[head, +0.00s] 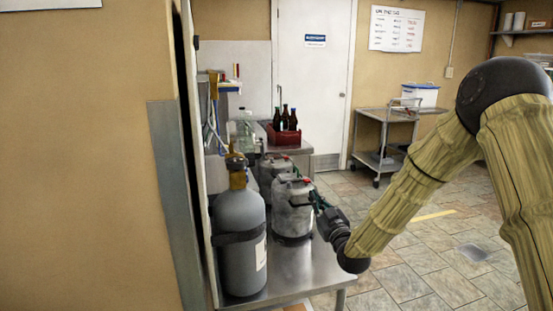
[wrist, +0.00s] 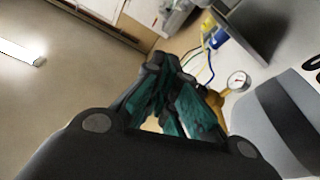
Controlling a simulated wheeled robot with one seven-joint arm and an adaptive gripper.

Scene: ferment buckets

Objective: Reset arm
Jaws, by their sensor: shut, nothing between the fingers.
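My arm reaches in from the right in the head view, in a tan ribbed sleeve. My gripper (head: 314,200) is at the upper part of the front bucket (head: 292,222), in front of it or beside it; I cannot tell if they touch. In the wrist view my gripper (wrist: 155,62) shows its dark and green fingers closed together, with nothing between them. A second bucket (head: 272,170) stands behind the front one on the steel table (head: 300,284). A grey gas cylinder (head: 240,225) with a brass top stands to the left of the buckets.
The cylinder also shows close at the right in the wrist view (wrist: 285,115), beside a gauge (wrist: 238,80). A red crate of bottles (head: 284,136) sits at the back. A wall edge (head: 175,200) bounds the left. A cart (head: 385,140) stands farther back; tiled floor is open at right.

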